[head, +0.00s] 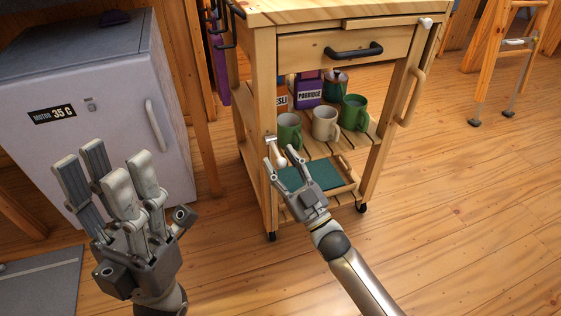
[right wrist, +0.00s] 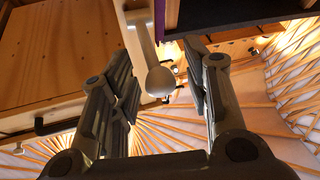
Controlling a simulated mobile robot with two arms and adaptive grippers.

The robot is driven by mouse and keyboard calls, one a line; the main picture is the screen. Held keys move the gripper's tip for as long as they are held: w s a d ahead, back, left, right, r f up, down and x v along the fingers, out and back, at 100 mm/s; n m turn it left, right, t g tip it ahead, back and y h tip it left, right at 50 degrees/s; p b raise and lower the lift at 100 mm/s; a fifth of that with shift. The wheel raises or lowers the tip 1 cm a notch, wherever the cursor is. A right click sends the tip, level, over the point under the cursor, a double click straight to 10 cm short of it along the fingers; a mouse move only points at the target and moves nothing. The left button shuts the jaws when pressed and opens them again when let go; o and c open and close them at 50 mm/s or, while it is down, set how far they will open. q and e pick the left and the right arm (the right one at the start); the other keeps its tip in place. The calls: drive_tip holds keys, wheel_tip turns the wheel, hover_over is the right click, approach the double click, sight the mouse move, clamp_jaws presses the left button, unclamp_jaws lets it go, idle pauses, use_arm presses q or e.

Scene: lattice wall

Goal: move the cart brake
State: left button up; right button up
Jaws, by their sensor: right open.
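The cart brake (head: 271,142) is a small pale lever with a round knob on the front left leg of the wooden cart (head: 262,75). In the right wrist view the brake's lever and ball knob (right wrist: 160,80) show between my right gripper's two fingers. My right gripper (head: 282,156) is open, with its fingertips around the knob in the head view. In the wrist view gaps show on both sides of the knob, so the fingers look apart from it. My left gripper (head: 106,170) is open and empty, fingers up, in front of the fridge.
The cart carries a green mug (head: 289,131), a cream mug (head: 325,123), another green mug (head: 354,112) and a purple porridge box (head: 308,92). A green tray (head: 315,175) lies on its lower shelf. A grey fridge (head: 100,100) stands left.

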drive_tip(key=v, duration=1.1)
drive_tip(key=shift+s, duration=0.25)
drive_tip(key=shift+d+f, duration=0.1)
